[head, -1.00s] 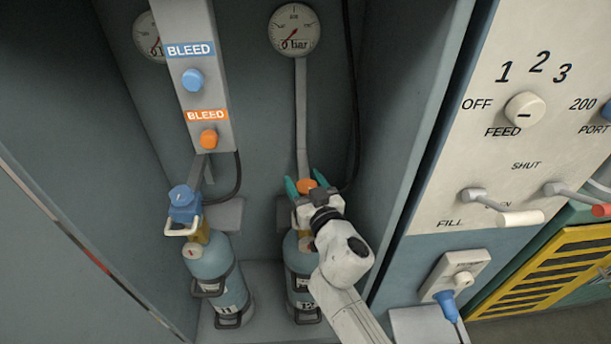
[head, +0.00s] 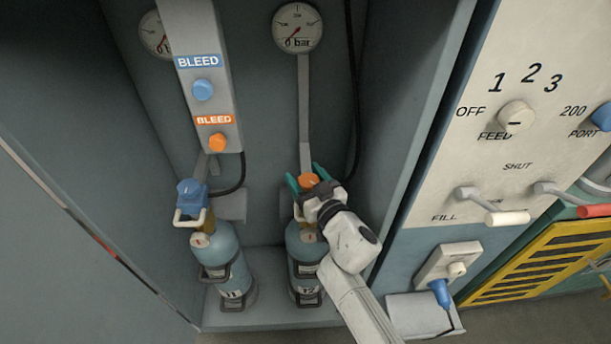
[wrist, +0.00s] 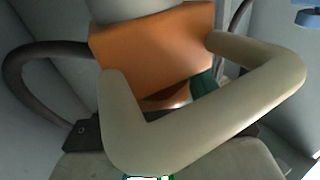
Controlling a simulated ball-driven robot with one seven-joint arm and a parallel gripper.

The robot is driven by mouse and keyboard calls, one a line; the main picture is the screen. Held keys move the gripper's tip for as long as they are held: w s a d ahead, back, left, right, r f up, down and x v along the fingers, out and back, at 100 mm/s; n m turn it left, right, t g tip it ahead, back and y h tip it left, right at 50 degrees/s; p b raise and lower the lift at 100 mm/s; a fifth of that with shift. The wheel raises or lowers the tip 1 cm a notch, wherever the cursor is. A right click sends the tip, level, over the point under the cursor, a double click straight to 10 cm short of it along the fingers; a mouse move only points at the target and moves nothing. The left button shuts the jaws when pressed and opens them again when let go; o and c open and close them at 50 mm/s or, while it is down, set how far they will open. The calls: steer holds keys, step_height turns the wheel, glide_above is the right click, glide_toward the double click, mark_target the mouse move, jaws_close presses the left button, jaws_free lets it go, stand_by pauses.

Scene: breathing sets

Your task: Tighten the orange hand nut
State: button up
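The orange hand nut (head: 309,181) sits on top of the right bottle (head: 303,256), below a grey pipe. My gripper (head: 306,178) is at it, with its teal fingertips apart, one on each side of the orange part. I cannot tell whether they touch it. In the wrist view the orange part (wrist: 155,50) fills the upper middle, with a beige U-shaped handle (wrist: 235,108) in front. A teal fingertip shows through the handle opening. My wrist hides much of the right bottle's top in the head view.
The left bottle (head: 228,266) has a blue fitting (head: 191,192) with a pale handle. A bleed panel (head: 195,30) hangs above it. The right gauge (head: 297,27) reads near zero. The cabinet's side wall and a control panel (head: 500,150) with levers stand close on the right.

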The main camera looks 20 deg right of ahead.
steer(key=shift+o, duration=1.2)
steer(key=s+d+p, duration=0.1)
steer(key=s+p, duration=0.3)
steer(key=s, duration=0.6)
steer(key=shift+s+d+p, duration=0.2)
steer(key=shift+s+p, duration=0.1)
steer(key=shift+s, duration=0.05)
